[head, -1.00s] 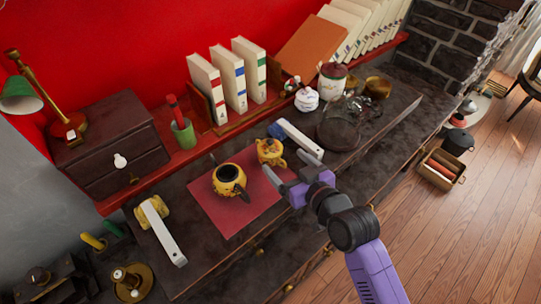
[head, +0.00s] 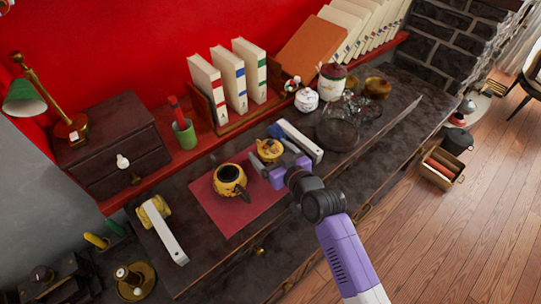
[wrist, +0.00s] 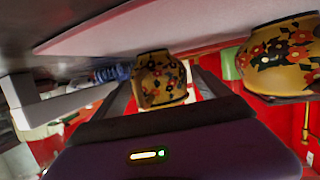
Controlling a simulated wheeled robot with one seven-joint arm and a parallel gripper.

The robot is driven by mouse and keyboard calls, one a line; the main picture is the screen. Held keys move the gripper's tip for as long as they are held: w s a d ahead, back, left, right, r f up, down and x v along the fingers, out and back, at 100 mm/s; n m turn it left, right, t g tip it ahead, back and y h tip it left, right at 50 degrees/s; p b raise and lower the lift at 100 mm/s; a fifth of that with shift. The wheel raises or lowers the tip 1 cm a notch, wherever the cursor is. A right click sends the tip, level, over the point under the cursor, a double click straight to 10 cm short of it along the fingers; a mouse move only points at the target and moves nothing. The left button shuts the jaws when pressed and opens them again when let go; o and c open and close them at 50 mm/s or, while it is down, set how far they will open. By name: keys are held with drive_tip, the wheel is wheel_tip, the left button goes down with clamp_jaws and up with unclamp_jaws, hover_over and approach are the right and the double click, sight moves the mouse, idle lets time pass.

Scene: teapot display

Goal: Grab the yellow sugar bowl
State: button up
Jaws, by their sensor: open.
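The yellow sugar bowl (head: 268,149), with a dark and red flower pattern, stands at the upper right of the red mat (head: 232,213). In the wrist view, which looks upside down, the sugar bowl (wrist: 160,82) shows between my two fingers. My gripper (head: 273,163) is open, right at the bowl, and partly hides it in the head view. I cannot tell whether either finger touches it.
A yellow teapot (head: 229,181) stands on the mat just left of my gripper; it also shows in the wrist view (wrist: 285,57). A white and blue object (head: 299,140) lies close to the right. Glassware (head: 338,130) stands farther right. The mat's front is clear.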

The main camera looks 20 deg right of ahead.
drive_tip(key=c, duration=1.5)
drive_tip(key=shift+r, duration=0.1)
